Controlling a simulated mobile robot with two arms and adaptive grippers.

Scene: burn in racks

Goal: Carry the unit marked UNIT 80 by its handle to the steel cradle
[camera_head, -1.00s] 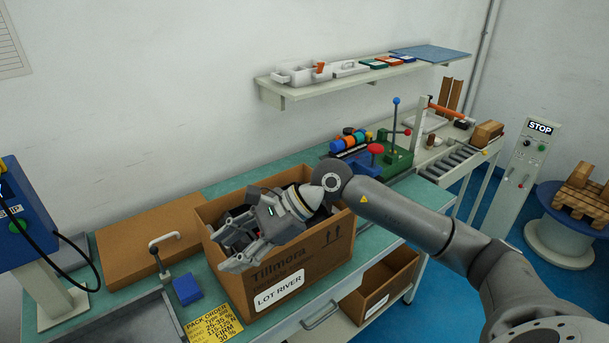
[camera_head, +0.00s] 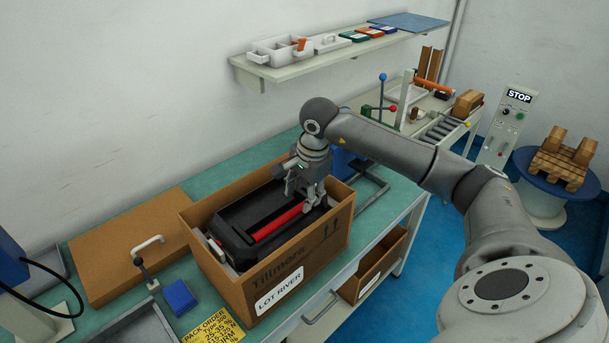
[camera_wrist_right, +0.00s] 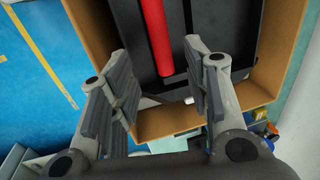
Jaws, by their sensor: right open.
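A black unit with a long red handle (camera_head: 275,225) lies in the open cardboard box (camera_head: 300,273) marked LOT RIVER; no UNIT 80 marking is readable. My right gripper (camera_head: 312,204) points down over the right end of the unit. In the right wrist view, its open fingers (camera_wrist_right: 158,52) are on either side of the red handle's line (camera_wrist_right: 156,35), with nothing held; contact cannot be told. A grey metal frame (camera_head: 373,191), possibly the steel cradle, is on the bench right of the box. My left gripper is out of view.
The bench (camera_head: 225,160) is clear behind the box. A brown board (camera_head: 125,250), a toggle clamp (camera_head: 147,262) and a blue block (camera_head: 179,296) are to the left. A wall shelf (camera_head: 330,55) hangs above. Box walls surround the unit.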

